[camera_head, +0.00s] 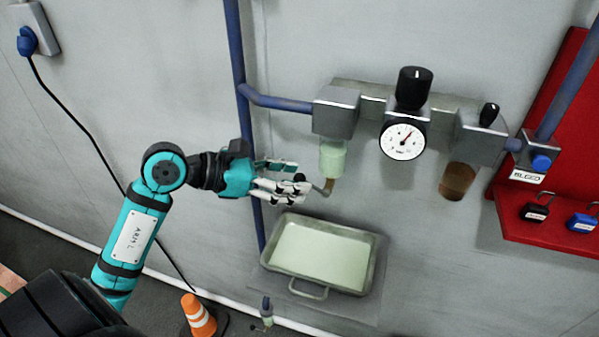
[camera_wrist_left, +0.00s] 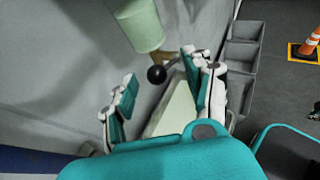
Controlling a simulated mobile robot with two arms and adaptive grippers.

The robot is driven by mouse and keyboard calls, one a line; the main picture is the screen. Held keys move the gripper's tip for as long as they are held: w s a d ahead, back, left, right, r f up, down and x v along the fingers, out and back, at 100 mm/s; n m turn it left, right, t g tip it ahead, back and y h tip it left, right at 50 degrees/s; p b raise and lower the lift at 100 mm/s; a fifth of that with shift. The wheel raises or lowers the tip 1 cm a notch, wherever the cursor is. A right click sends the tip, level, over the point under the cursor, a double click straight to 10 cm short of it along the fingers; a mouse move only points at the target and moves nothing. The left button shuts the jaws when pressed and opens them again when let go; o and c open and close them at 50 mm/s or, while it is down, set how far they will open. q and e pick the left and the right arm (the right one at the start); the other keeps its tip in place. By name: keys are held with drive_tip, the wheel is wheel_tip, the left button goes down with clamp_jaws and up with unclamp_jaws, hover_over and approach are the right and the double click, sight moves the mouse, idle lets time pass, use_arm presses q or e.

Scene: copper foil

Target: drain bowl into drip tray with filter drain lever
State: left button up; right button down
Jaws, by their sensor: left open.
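The pale green filter bowl (camera_head: 332,158) hangs under the left metal block of the wall unit. The drain lever (camera_head: 328,187) sticks out from the bowl's brass bottom fitting, and its black ball knob (camera_wrist_left: 156,74) shows in the left wrist view. The metal drip tray (camera_head: 362,285) is below the bowl, its inside pale green; I cannot tell how full it is. My left gripper (camera_head: 302,178) is open at the lever, with the knob in line between its fingers in the left wrist view (camera_wrist_left: 163,90). I cannot tell whether they touch. My right gripper is not in view.
A blue pipe (camera_head: 239,80) runs down the wall beside my left gripper. A pressure gauge (camera_head: 403,141) and a brown bowl (camera_head: 457,182) are to the right. A red lock board (camera_head: 555,220) stands far right. An orange cone (camera_head: 198,315) is on the floor.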

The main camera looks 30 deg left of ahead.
use_arm(q)
drive_tip(key=shift+x, duration=1.1)
drive_tip(key=shift+a, duration=0.1)
clamp_jaws()
